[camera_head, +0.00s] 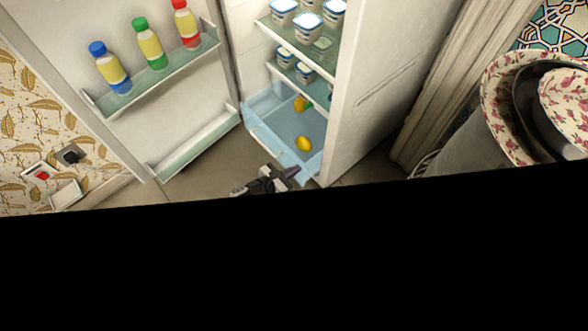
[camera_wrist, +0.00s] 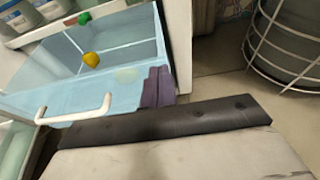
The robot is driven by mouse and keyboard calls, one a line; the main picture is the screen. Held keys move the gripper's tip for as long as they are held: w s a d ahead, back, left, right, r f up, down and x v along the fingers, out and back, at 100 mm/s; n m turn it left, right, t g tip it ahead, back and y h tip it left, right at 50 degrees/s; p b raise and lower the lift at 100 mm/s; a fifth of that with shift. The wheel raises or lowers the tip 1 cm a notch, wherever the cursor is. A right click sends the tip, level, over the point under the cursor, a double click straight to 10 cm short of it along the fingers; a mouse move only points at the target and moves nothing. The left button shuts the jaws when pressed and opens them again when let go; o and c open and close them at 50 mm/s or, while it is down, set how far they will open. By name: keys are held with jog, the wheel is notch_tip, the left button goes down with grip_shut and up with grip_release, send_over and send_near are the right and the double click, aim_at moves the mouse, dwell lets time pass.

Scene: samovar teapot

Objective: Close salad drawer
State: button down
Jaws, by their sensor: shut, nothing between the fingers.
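The salad drawer (camera_head: 270,122) is a light blue, see-through bin at the bottom of the fridge, pulled out in the head view. Yellow fruit (camera_head: 303,143) and a second yellow piece with something green lie in it. In the wrist view the drawer front (camera_wrist: 125,92) has a white bar handle (camera_wrist: 75,113) to the left of my gripper. My gripper (camera_head: 290,172) is low in front of the drawer, near its right front corner. Its purple fingers (camera_wrist: 158,87) are shut and empty, at the right end of the drawer front. I cannot tell if they touch it.
The open fridge door (camera_head: 190,90) with bottles is on the left. The fridge side wall (camera_head: 365,85) stands right of the drawer. A white wire basket (camera_wrist: 285,45) is at the upper right of the wrist view. Shelves with white tubs (camera_head: 313,28) are above.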

jog(key=shift+w+d, duration=0.1)
jog(key=shift+d, duration=0.1)
jog(key=w+d+b, duration=0.1)
jog(key=w+d, duration=0.1)
jog(key=d, duration=0.1)
jog(key=w+d+b, duration=0.2)
jog(key=d, duration=0.1)
jog(key=w+d+b, duration=0.2)
jog(key=w+d, duration=0.1)
jog(key=shift+d+f, duration=0.15)
jog(key=shift+d, duration=0.2)
jog(key=shift+w+d+r+b, duration=0.2)
jog(key=shift+w+d+b, duration=0.05)
jog(key=shift+d+b, duration=0.05)
jog(key=shift+a, duration=0.1)
